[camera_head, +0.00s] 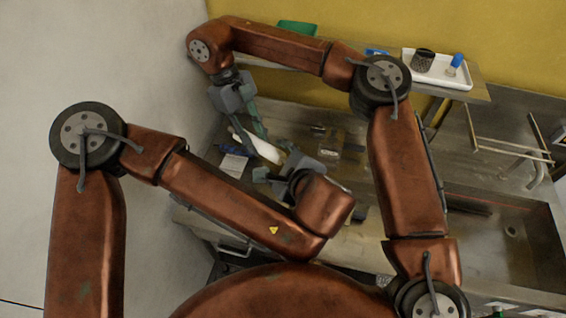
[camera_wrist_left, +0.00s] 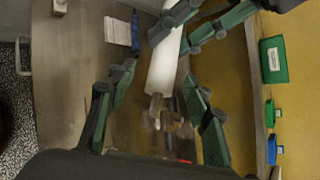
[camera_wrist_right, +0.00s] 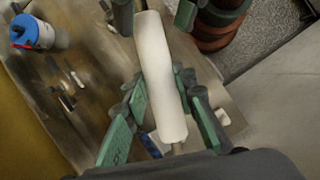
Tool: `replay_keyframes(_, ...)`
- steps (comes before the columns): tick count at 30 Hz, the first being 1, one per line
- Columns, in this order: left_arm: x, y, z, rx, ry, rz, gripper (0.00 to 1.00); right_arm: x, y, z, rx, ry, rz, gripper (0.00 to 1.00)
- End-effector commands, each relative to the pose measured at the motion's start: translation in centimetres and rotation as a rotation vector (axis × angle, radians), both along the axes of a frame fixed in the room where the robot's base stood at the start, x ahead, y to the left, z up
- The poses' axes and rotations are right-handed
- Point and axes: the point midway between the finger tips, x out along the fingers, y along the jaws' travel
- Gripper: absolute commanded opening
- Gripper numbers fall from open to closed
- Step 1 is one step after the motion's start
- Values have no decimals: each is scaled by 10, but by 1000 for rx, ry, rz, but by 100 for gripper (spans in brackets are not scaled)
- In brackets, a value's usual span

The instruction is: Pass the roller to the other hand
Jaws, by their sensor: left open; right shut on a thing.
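The roller (camera_head: 268,150) is a white cylinder held in the air above the metal bench. In the right wrist view the roller (camera_wrist_right: 160,75) runs lengthwise between my right fingers (camera_wrist_right: 165,100), which are shut on it. In the head view my right gripper (camera_head: 250,132) reaches down from above. My left gripper (camera_head: 271,161) is open near the roller's other end.
A paper card (camera_head: 234,164) and small parts lie on the bench (camera_head: 350,245) below. A white tray (camera_head: 425,78) with a dark mesh cup (camera_head: 423,60) stands on the back shelf. A green box (camera_wrist_left: 273,59) is by the yellow wall. A sink (camera_head: 490,240) is at right.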

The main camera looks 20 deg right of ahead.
Motion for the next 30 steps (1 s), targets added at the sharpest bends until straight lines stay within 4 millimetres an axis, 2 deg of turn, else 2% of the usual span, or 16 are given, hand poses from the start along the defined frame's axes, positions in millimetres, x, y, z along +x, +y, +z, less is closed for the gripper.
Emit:
replay_keyframes(6, 21, 2, -14, 0, 1, 1, 46, 0, 0, 1, 0, 0, 0, 0)
replay_keyframes(18, 26, 3, -18, 0, 0, 0, 46, 0, 0, 1, 0, 0, 0, 0)
replay_keyframes(30, 25, 3, -18, 0, 1, 1, 18, 0, 0, 1, 0, -1, -1, 0)
